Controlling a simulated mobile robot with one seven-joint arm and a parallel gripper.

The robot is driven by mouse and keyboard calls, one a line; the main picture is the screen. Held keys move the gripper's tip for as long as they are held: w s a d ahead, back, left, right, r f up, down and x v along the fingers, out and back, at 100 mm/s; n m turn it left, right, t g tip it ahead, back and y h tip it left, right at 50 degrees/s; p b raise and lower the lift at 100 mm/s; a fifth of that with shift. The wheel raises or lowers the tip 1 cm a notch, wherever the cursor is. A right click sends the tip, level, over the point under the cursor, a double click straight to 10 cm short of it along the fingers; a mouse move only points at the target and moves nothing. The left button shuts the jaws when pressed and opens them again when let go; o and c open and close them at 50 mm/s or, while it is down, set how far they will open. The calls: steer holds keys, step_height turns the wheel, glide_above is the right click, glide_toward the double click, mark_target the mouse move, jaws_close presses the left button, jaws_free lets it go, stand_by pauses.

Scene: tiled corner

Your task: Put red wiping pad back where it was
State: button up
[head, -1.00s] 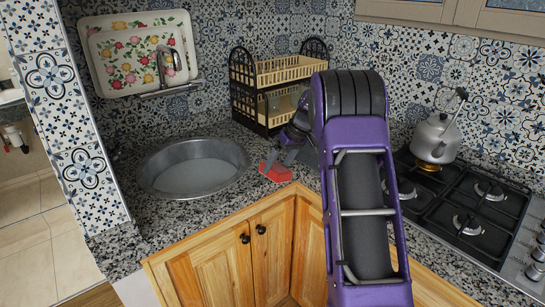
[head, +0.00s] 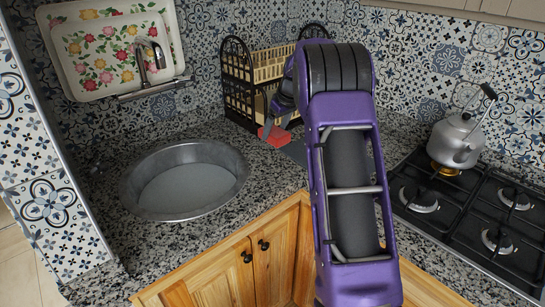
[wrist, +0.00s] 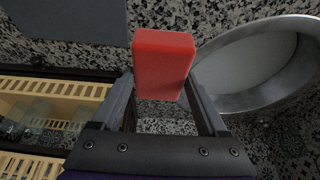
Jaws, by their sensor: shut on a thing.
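The red wiping pad (head: 274,136) is a small red block in front of the dish rack and to the right of the sink. In the wrist view the pad (wrist: 163,62) sits between the two fingers of my gripper (wrist: 160,88), which is shut on it. In the head view my gripper (head: 276,122) is partly hidden by my purple arm. I cannot tell whether the pad touches the counter. A flat dark grey mat (head: 296,152) lies just right of the pad, and it also shows in the wrist view (wrist: 70,20).
The round metal sink (head: 150,210) is left of the pad. The two-tier dish rack (head: 236,95) stands close behind it. The stove (head: 460,215) with a kettle (head: 456,140) is at the right. Speckled counter (head: 262,170) lies clear in front of the pad.

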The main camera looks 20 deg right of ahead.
mark_target(283, 135)
step_height(283, 135, down, 9)
steer(key=shift+f, duration=0.1)
stand_by(0.3)
steer(key=o, duration=1.1)
steer(key=v, duration=1.2)
steer(key=shift+s, duration=0.1)
